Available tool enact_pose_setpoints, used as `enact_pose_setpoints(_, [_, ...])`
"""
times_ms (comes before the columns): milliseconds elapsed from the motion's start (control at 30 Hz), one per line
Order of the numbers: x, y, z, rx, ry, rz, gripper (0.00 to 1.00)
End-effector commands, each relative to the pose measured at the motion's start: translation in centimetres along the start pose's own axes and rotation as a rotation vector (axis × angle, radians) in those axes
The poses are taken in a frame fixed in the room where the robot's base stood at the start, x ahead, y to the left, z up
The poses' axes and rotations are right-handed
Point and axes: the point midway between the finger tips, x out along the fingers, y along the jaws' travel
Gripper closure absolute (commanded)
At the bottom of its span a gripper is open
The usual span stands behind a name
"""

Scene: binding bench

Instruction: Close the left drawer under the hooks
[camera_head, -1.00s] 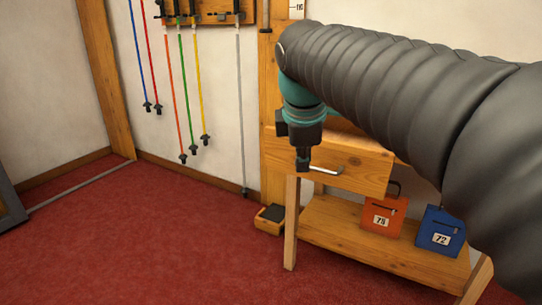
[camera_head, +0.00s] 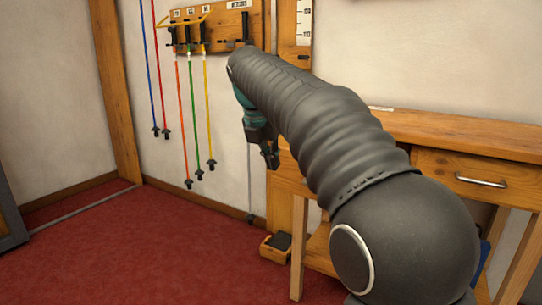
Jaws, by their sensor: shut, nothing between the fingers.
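The left drawer's wooden front (camera_head: 287,177) shows only as a narrow piece at the left end of the wooden bench. My arm hides its handle and most of its face, so I cannot tell how far out it stands. My gripper (camera_head: 269,156) is shut and empty. It points down at the bench's left end, in front of or beside the drawer's upper left corner. Whether it touches the drawer is unclear.
The right drawer (camera_head: 450,181) has a metal handle. Coloured poles hang from the wall rack (camera_head: 215,32). A small wooden box (camera_head: 272,250) lies by the bench leg (camera_head: 298,245). Red floor (camera_head: 140,250) is clear at left.

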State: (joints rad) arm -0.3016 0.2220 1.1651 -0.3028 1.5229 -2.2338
Motion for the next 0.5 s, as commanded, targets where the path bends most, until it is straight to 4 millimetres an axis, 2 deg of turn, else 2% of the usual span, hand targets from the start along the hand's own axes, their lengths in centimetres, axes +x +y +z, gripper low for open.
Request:
enact_pose_setpoints(33, [1.4,-0.1,-0.1,0.000,0.002,-0.002,1.00])
enact_pose_setpoints(267, [5.5,-0.1,-0.1,0.002,0.001,-0.001,1.00])
enact_pose_setpoints(500, [6.4,0.0,2.9,0.003,-0.001,0.000,1.00])
